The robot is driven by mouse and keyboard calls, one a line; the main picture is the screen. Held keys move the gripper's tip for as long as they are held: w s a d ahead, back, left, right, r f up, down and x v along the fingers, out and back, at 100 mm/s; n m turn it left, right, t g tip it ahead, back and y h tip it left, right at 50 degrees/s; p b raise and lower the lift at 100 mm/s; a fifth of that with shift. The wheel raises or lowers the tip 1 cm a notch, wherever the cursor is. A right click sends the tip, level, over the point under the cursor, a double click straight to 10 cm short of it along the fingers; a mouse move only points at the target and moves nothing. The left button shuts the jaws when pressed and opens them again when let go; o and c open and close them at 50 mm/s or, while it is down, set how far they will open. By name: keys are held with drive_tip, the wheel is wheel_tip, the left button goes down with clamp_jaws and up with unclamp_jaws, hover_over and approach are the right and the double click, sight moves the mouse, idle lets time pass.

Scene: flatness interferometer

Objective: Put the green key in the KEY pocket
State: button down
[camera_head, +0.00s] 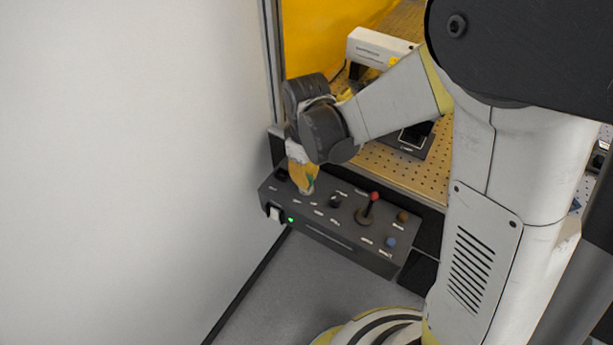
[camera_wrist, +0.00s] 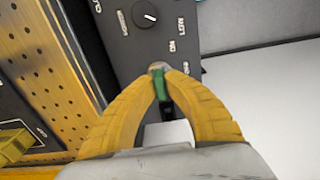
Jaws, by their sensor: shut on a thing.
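My gripper (camera_wrist: 160,85) has yellow fingers and is shut on the green key (camera_wrist: 159,84) in the wrist view. The key's grey tip end lies at the fingertips, over the dark control panel. In the head view my gripper (camera_head: 305,185) is low over the left part of the control panel (camera_head: 335,240), and only a sliver of green shows by the fingers. I cannot tell whether the key touches the panel. The KEY pocket cannot be made out for certain; a dark recess (camera_head: 282,175) shows at the panel's back left corner.
The panel carries a black knob (camera_head: 335,201), a red-topped lever (camera_head: 374,197), a brown button (camera_head: 402,216) and a blue button (camera_head: 390,242). A white switch (camera_head: 274,213) and a green light (camera_head: 291,219) are on its front. A white wall (camera_head: 130,170) stands close at left. A perforated board (camera_head: 400,170) lies behind.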

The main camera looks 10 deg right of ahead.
drive_tip(key=shift+r+p, duration=2.2)
drive_tip(key=shift+r, duration=0.95)
drive_tip(key=shift+w+a, duration=0.1)
